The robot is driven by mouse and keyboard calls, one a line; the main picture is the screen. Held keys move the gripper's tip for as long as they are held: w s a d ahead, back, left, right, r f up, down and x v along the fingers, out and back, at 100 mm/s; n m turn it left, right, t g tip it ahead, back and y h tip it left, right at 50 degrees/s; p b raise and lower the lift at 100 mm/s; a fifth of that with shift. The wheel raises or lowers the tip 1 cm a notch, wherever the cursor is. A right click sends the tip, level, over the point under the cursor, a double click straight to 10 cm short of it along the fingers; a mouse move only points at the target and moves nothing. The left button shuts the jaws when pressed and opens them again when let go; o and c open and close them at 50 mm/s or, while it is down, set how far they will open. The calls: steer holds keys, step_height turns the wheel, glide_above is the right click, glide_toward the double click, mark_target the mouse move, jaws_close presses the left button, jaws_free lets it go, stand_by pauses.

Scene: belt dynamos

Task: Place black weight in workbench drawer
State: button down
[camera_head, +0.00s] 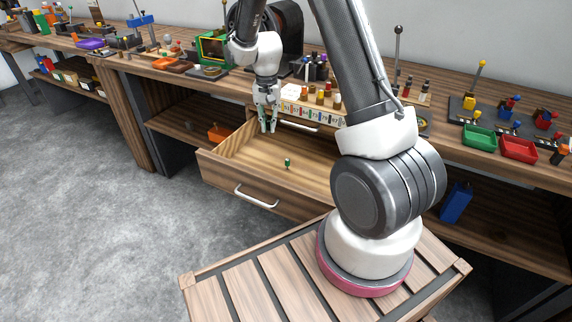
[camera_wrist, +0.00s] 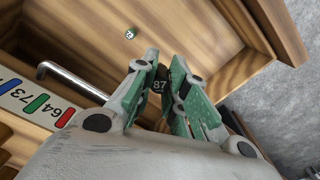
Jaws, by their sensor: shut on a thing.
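The workbench drawer (camera_head: 226,162) is pulled open below the bench top. In the wrist view its wooden inside (camera_wrist: 90,30) fills the upper part. My gripper (camera_head: 268,124) points down into the drawer's back left part. In the wrist view my gripper (camera_wrist: 165,80) is shut on the black weight (camera_wrist: 159,85), a small dark piece marked "87". The fingers hide most of the weight, and I cannot tell whether it touches the drawer floor. A small green piece (camera_head: 288,163) is on the drawer floor; it also shows in the wrist view (camera_wrist: 130,33) with a number on it.
A closed upper drawer with a metal handle (camera_head: 299,125) and a numbered colour strip (camera_wrist: 40,105) sit close to my gripper. An orange bin (camera_head: 219,133) is on the shelf to the left. Most of the open drawer is clear.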

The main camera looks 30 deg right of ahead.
step_height(320, 180, down, 4)
steer(key=d+m, duration=0.1)
steer(key=m, duration=0.7)
glide_above(274, 164)
step_height(274, 164, down, 11)
steer(key=shift+a+r, duration=0.1)
steer(key=shift+f, duration=0.2)
steer(key=c, duration=1.5)
jaws_free()
steer(key=shift+o, duration=0.2)
